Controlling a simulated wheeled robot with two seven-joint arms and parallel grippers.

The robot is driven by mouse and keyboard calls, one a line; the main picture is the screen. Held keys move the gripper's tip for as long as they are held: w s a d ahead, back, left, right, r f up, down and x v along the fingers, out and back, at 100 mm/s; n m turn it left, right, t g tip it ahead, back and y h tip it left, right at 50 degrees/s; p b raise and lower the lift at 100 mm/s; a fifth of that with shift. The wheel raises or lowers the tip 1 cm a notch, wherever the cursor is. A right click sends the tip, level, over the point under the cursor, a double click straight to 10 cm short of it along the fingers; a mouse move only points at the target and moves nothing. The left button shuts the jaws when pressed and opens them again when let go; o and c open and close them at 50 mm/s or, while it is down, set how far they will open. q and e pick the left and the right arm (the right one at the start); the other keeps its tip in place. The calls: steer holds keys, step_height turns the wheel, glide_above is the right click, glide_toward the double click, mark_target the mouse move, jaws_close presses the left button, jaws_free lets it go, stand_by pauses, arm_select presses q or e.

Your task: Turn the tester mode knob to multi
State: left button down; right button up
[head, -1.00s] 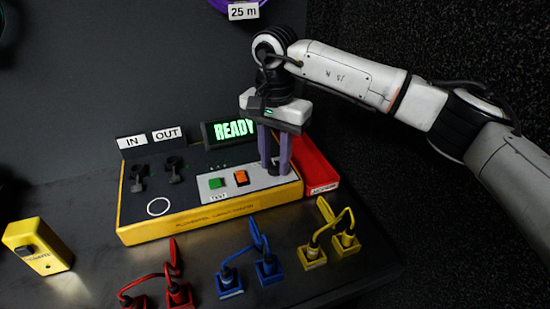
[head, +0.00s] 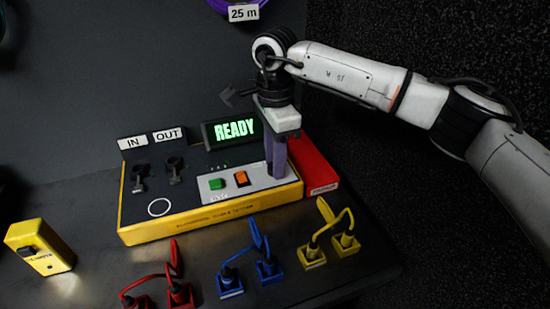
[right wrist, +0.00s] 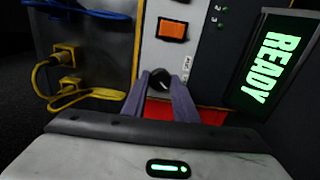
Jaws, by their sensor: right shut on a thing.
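The yellow and dark tester (head: 190,225) sits on the dark bench. Its screen (head: 235,130) reads READY in green. Its light panel carries a green button (head: 217,184) and an orange rocker (head: 241,178). My right gripper (head: 276,172) points down at the panel's right end, with its purple fingers shut on the dark mode knob. In the right wrist view the knob (right wrist: 159,79) is a round black piece between the fingertips (right wrist: 159,85). A small printed label (right wrist: 186,68) beside it is too small to read. The fingers hide part of the knob. My left gripper is not in view.
A red tray (head: 316,168) stands against the tester's right side. Red (head: 178,290), blue (head: 268,264) and yellow (head: 345,242) cable plugs stand along the front of the bench. A yellow box (head: 40,247) lies at the left.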

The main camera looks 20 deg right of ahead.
steer(key=shift+m, duration=1.9)
steer(key=o, duration=1.1)
steer(key=shift+c, duration=0.2)
steer(key=shift+r, duration=0.1)
step_height(320, 180, up, 10)
steer(key=shift+r, duration=0.1)
